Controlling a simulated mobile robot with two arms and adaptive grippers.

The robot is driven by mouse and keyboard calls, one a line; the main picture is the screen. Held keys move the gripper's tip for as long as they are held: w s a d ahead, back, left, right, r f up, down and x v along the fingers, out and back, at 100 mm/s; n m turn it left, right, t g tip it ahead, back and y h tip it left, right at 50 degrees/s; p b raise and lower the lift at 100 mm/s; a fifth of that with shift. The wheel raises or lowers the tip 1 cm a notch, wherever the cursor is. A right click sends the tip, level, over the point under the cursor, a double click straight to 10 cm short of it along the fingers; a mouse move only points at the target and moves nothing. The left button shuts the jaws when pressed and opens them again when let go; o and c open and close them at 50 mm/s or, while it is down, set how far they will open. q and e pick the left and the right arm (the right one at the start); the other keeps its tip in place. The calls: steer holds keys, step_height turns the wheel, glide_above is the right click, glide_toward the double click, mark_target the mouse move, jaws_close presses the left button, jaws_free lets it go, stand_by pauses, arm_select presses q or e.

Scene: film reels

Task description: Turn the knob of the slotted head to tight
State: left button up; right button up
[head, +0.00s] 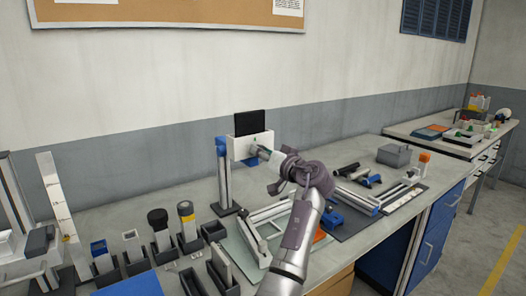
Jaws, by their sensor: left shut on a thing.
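The slotted head (240,148) is a white block on a grey post, with a dark panel (250,123) standing up from its top. My left gripper (259,150) is at the front face of this head, its fingertips shut on the knob there. The knob is small and mostly hidden by the fingers, so its turned position cannot be told. A blue part shows beneath the head, beside the gripper. My right gripper is not in view.
Several dark holders with tools and bottles (187,218) stand at the left front of the bench. A pale frame (261,245) lies under my arm. Rails and a grey box (394,155) lie to the right.

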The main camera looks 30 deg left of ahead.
arm_select(q)
steer(key=shift+m+p, duration=11.55)
steer(key=shift+m, duration=2.95)
steer(key=o, duration=1.2)
steer(key=shift+f, duration=0.1)
steer(key=shift+c, duration=0.2)
